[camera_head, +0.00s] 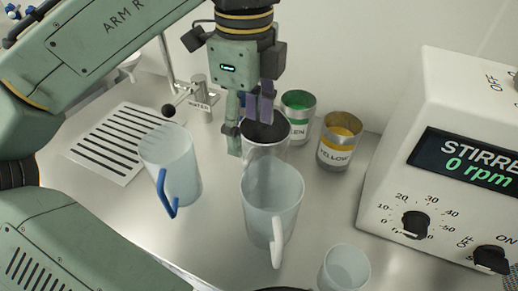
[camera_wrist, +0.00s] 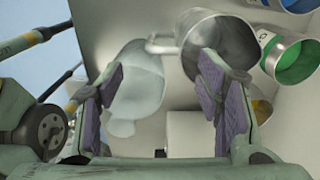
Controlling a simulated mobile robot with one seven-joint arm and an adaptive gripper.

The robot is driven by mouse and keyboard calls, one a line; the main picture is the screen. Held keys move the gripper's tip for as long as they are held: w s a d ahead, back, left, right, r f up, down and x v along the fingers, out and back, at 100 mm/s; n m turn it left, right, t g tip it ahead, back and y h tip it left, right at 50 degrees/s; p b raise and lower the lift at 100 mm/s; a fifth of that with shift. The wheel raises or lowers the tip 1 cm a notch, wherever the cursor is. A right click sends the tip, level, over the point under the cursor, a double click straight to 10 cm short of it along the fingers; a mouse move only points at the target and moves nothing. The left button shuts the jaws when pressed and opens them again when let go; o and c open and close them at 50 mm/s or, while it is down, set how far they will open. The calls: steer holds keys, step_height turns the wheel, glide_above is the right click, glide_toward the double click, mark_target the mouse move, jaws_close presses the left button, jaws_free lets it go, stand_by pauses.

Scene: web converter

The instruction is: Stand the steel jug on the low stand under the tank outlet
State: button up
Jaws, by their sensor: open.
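The steel jug (camera_head: 266,158) stands on the bench, partly hidden behind a translucent jug with a white handle. In the wrist view the steel jug (camera_wrist: 218,48) is at upper centre-right, partly behind one finger, with its handle toward the left. My gripper (camera_head: 247,122) is open and empty, fingers pointing down, at the jug's rim in the head view. I cannot tell whether it touches the jug. In the wrist view my gripper (camera_wrist: 163,92) has its two purple-padded fingers wide apart, with nothing held between them. I cannot make out the low stand or the tank outlet.
The white-handled jug (camera_head: 272,200) and a blue-handled jug (camera_head: 172,165) stand close by. Green (camera_head: 298,108) and yellow (camera_head: 339,145) paint tins are behind right. A clear beaker (camera_head: 344,270) is in front. The stirrer box (camera_head: 440,170) fills the right. A drain grille (camera_head: 120,140) lies left.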

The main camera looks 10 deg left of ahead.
mark_target(249, 157)
step_height(249, 157, down, 4)
steer(key=shift+f, duration=0.1)
step_height(249, 157, down, 4)
steer(key=b, duration=0.5)
steer(key=shift+f, duration=0.25)
steer(key=shift+r, duration=0.1)
steer(key=shift+c, duration=0.4)
jaws_close()
